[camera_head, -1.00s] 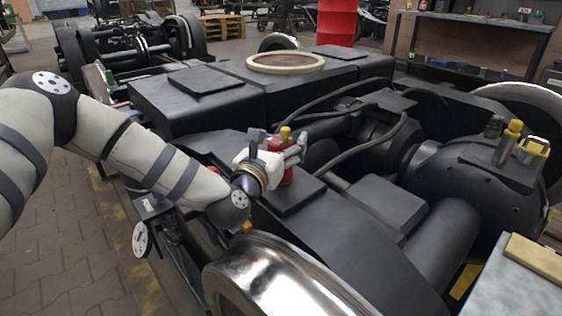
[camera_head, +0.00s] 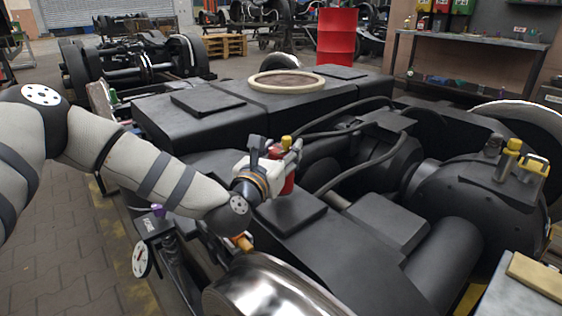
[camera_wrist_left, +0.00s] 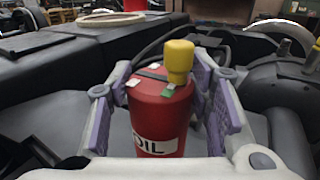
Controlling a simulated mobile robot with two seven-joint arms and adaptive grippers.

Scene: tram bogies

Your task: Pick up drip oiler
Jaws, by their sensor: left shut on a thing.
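The drip oiler (camera_head: 287,184) is a red can with a yellow cap. In the left wrist view the can (camera_wrist_left: 160,120) stands nearly upright, with a white label reading "OIL". My left gripper (camera_head: 279,160) is shut around its sides, with a finger on each side. The can is over a flat black plate (camera_head: 289,212) on the bogie frame. I cannot tell from these views whether its base, hidden by the gripper, is clear of the plate. My right gripper is not in view.
Curved black hoses (camera_head: 360,158) run behind the can. A shiny wheel (camera_head: 270,288) is in front, and a round dial (camera_head: 142,260) is at the left. A red drum (camera_head: 336,36) is behind.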

